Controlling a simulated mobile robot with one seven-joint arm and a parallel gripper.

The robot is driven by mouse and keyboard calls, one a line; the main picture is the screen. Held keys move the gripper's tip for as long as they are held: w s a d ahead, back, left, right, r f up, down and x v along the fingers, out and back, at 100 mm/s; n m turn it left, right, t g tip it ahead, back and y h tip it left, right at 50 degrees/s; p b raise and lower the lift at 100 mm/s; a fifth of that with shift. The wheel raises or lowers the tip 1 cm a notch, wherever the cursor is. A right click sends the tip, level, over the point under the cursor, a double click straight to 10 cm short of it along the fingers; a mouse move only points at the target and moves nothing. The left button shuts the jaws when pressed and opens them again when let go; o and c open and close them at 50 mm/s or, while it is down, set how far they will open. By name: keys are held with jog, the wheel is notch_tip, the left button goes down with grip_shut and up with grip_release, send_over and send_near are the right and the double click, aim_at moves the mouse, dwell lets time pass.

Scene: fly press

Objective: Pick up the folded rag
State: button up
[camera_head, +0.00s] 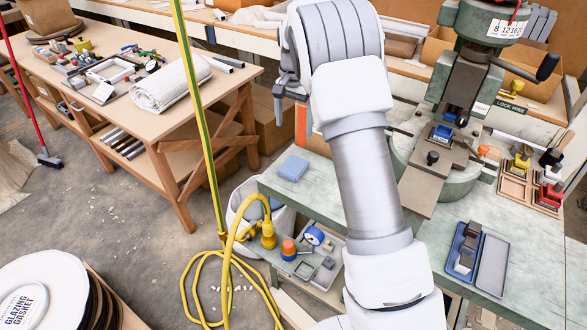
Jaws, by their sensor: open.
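A small light-blue flat pad (292,167), which looks like the folded rag, lies on the left end of the green press table (330,185). A white rolled towel (172,86) lies on the wooden bench at the left. My gripper (288,101) shows at the left of my arm's far end, above the blue pad in the picture. Its fingers point down, and it is open with nothing seen between the fingers. My wrist hides part of it. It is apart from the pad.
A green fly press (480,60) stands at the right, with a blue tray (463,252) and wooden parts trays (515,185) near it. A yellow-green pole (200,110) and yellow cable (205,285) stand left of the table.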

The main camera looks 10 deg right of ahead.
aim_at(294, 165)
notch_tip(294, 165, down, 15)
jog(key=shift+w+f+b, duration=0.1)
jog(key=shift+f+b, duration=0.1)
jog(key=shift+b, duration=0.4)
jog(key=c, duration=1.2)
jog(key=shift+r, duration=0.1)
notch_tip(294, 165, up, 10)
jog(key=shift+p, duration=0.45)
jog(key=o, duration=0.7)
jog(key=c, duration=0.5)
